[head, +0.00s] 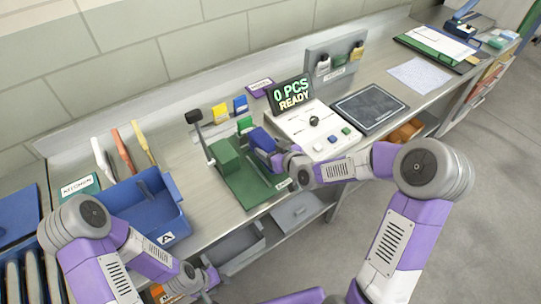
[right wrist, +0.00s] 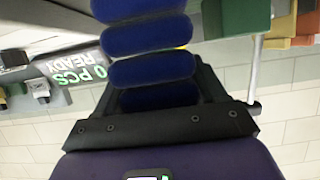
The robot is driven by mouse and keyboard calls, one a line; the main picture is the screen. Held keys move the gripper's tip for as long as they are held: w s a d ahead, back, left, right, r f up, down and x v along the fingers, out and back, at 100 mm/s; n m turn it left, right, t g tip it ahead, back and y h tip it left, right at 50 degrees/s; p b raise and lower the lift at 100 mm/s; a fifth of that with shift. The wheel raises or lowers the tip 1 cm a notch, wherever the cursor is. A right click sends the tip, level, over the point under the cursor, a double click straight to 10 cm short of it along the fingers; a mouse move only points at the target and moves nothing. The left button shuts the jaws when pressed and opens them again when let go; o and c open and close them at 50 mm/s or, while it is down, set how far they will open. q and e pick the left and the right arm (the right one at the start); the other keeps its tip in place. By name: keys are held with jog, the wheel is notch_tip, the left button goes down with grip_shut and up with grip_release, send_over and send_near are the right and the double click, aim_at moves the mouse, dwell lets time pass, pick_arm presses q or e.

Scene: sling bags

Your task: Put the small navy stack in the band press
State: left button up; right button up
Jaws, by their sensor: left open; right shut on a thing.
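The small navy stack (head: 261,139) is held in my right gripper (head: 274,157), above the right part of the green band press (head: 250,188). In the right wrist view the stack (right wrist: 150,70) shows as several rounded blue layers between the dark fingers (right wrist: 155,98). The press has a green block (head: 228,156) on its left and an upright lever with a black knob (head: 194,117). I cannot tell whether the stack touches the press. My left gripper (head: 208,278) is open, low in front of the bench edge.
A counter (head: 312,130) with a display reading "0 PCS READY" (head: 291,94) stands right of the press. A blue bin (head: 150,205) is to its left. Yellow, blue and green small items (head: 240,105) stand behind. A dark pad (head: 370,108) lies further right.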

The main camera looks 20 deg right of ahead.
notch_tip(320, 180, down, 3)
jog(key=shift+w+f, duration=0.1)
jog(key=shift+f, duration=0.05)
jog(key=shift+f+b, duration=0.1)
jog(key=shift+b, duration=0.35)
jog(key=o, duration=1.2)
